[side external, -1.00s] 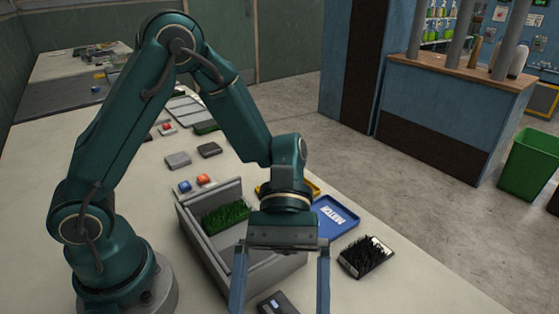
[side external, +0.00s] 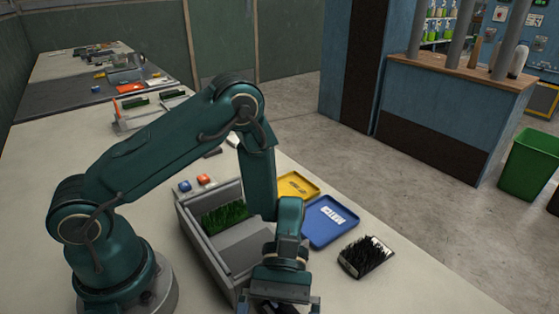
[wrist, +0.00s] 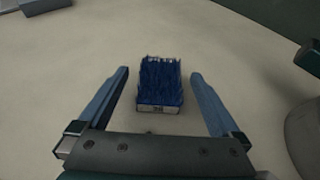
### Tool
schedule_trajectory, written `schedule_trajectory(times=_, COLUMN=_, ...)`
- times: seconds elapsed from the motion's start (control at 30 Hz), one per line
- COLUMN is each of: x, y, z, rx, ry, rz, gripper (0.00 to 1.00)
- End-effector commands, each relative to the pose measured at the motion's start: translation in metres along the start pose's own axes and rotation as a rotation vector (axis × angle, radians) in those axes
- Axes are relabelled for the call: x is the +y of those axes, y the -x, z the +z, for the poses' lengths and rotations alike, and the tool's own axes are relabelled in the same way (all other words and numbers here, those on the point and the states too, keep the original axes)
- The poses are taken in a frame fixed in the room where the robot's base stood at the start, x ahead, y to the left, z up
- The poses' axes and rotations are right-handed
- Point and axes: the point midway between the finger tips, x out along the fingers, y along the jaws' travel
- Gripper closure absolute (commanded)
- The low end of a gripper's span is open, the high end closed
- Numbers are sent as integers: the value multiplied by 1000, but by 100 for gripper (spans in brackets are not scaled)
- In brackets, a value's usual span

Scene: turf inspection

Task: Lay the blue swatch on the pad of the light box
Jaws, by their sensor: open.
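The blue swatch (wrist: 160,84), a tufted block with a white label on its near side, lies on the pale table in the wrist view. My gripper (wrist: 160,74) is open, with one blue finger on each side of the swatch and gaps between. In the side view, my gripper (side external: 284,302) is low at the bottom edge; its fingertips are cut off and I cannot make out the swatch there. A grey open-topped box (side external: 205,248), probably the light box, stands left of the gripper. It holds a green turf swatch (side external: 224,214) and a bare light-grey panel (side external: 245,243).
A yellow tray (side external: 297,187) and a blue tray (side external: 330,222) marked MATCH lie right of the box. A dark bristly swatch (side external: 367,257) lies near the table's right edge. Blue (side external: 184,187) and orange (side external: 203,179) buttons are behind the box.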

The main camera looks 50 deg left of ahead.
Motion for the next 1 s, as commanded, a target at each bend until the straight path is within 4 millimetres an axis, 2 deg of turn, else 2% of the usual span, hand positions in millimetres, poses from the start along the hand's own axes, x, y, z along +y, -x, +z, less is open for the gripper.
schedule_trajectory(times=0.03, x=-1, y=-11, z=2, rx=-4, ry=0, rz=-9, gripper=0)
schedule_trajectory(times=0.2, x=-1, y=-27, z=2, rx=0, ry=-1, rz=-6, gripper=0)
schedule_trajectory(times=0.47, x=-1, y=-29, z=1, rx=2, ry=0, rz=-3, gripper=0)
schedule_trajectory(times=0.5, x=-1, y=-29, z=1, rx=2, ry=0, rz=-3, gripper=8)
schedule_trajectory(times=0.57, x=-1, y=-29, z=1, rx=2, ry=0, rz=-3, gripper=31)
schedule_trajectory(times=0.6, x=-1, y=-28, z=1, rx=2, ry=0, rz=-3, gripper=46)
schedule_trajectory(times=0.67, x=-1, y=-28, z=2, rx=2, ry=0, rz=-3, gripper=69)
schedule_trajectory(times=0.7, x=-1, y=-28, z=2, rx=2, ry=0, rz=-3, gripper=84)
schedule_trajectory(times=0.73, x=-1, y=-28, z=2, rx=2, ry=-1, rz=-3, gripper=84)
schedule_trajectory(times=0.77, x=-1, y=-28, z=2, rx=2, ry=-1, rz=-3, gripper=92)
schedule_trajectory(times=1.0, x=-1, y=-28, z=2, rx=2, ry=-1, rz=-3, gripper=92)
